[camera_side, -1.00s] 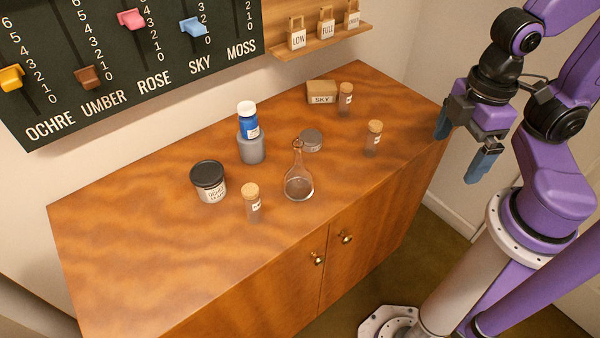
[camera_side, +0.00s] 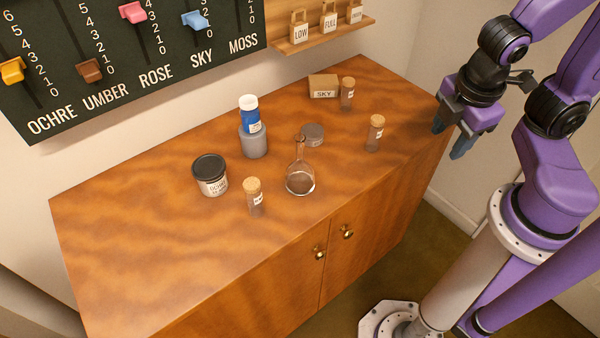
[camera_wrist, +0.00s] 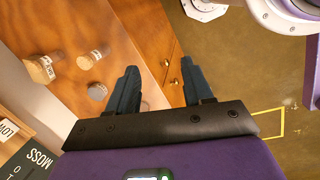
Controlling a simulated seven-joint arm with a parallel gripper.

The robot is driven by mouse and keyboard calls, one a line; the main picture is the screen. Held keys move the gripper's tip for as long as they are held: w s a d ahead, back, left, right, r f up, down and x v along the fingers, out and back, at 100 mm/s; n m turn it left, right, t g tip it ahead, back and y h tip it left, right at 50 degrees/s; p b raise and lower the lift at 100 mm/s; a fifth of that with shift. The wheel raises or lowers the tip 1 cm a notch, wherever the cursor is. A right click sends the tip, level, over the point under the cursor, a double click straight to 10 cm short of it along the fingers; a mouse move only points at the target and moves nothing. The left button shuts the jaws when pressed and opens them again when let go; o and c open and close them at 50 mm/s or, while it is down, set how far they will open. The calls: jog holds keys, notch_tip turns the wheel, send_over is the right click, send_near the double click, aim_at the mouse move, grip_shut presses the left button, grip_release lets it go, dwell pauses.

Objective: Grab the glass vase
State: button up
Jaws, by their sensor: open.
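The glass vase (camera_side: 300,182) is a clear, round-bodied flask with a thin neck. It stands upright near the middle of the wooden cabinet top in the side view. I cannot make it out in the wrist view. My gripper (camera_side: 450,138) is open and empty, at the cabinet's right end, well to the right of the vase and apart from it. Its two dark fingers also show spread in the wrist view (camera_wrist: 158,66), with nothing between them.
A corked vial (camera_side: 254,197) and an ochre jar (camera_side: 211,178) stand left of the vase. Another corked vial (camera_side: 375,134) stands between vase and gripper.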

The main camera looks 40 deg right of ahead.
aim_at(303, 145)
jog(key=w+a+f+n+t+h, duration=0.2)
jog(key=w+n+t+h, duration=0.2)
jog(key=w+n+t, duration=0.6)
jog(key=w+a+f+n+y, duration=0.1)
jog(key=w+a+n+y, duration=0.1)
jog(key=a+n, duration=0.2)
jog(key=w+a+f+n+t+y, duration=0.1)
jog(key=w+a+f+n+y, duration=0.1)
jog(key=a+n, duration=0.3)
jog(key=w+a+f+n+t+y, duration=0.1)
jog(key=w+a+n+y, duration=0.1)
jog(key=a+n+y, duration=0.2)
jog(key=shift+w+a+f+n, duration=0.2)
jog(key=shift+a+f+n, duration=0.2)
jog(key=shift+a, duration=0.05)
jog(key=shift+x, duration=3.55)
jog(key=shift+r, duration=0.15)
jog(key=shift+a, duration=0.1)
grip_shut()
